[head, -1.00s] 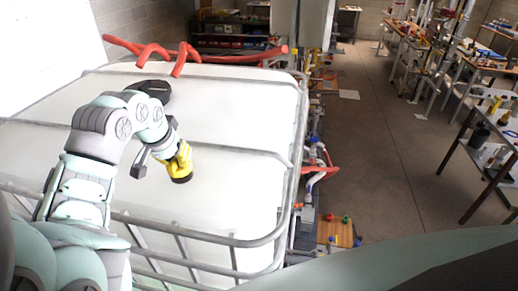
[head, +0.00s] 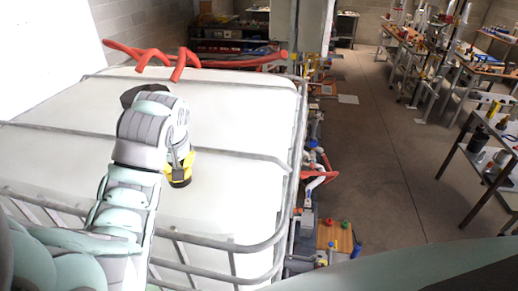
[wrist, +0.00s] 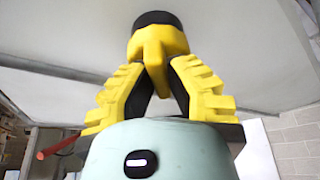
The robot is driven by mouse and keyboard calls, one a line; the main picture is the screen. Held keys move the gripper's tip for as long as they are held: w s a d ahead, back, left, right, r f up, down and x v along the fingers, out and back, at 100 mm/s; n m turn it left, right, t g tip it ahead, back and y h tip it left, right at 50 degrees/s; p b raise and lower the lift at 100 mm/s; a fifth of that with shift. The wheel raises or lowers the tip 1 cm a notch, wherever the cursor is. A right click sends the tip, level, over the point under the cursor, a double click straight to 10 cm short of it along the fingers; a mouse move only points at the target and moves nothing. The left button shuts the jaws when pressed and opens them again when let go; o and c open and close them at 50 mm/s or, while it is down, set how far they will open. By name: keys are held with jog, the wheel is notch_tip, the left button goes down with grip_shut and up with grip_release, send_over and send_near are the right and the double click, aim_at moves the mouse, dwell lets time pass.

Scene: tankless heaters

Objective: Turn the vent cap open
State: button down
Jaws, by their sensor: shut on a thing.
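The vent cap is yellow with a black round base and sits on the white tank top, partly hidden by my arm in the head view (head: 180,182). In the wrist view, the vent cap (wrist: 157,40) is at the top centre, with a narrow yellow grip part pointing down between the fingers. My gripper (wrist: 155,68) has yellow ridged fingers, which are closed on that grip part from both sides. In the head view my gripper is mostly hidden behind my wrist.
The white tank (head: 235,115) has grey metal bars (head: 240,155) across its top and along its edges. A black round lid (head: 130,96) lies behind my wrist. The floor aisle (head: 385,150) at right is clear.

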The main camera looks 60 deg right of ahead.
jog(key=n, duration=0.1)
jog(key=n+y+p, duration=0.1)
jog(key=n, duration=0.2)
jog(key=shift+s+d+n+y, duration=0.2)
jog(key=shift+d+n+y, duration=0.1)
jog(key=shift+y, duration=0.1)
jog(key=shift+w+n+y, duration=0.15)
jog(key=shift+n+y, duration=0.75)
jog(key=shift+n, duration=1.6)
jog(key=c, duration=0.9)
grip_release()
jog(key=shift+c, duration=0.2)
jog(key=shift+r, duration=0.2)
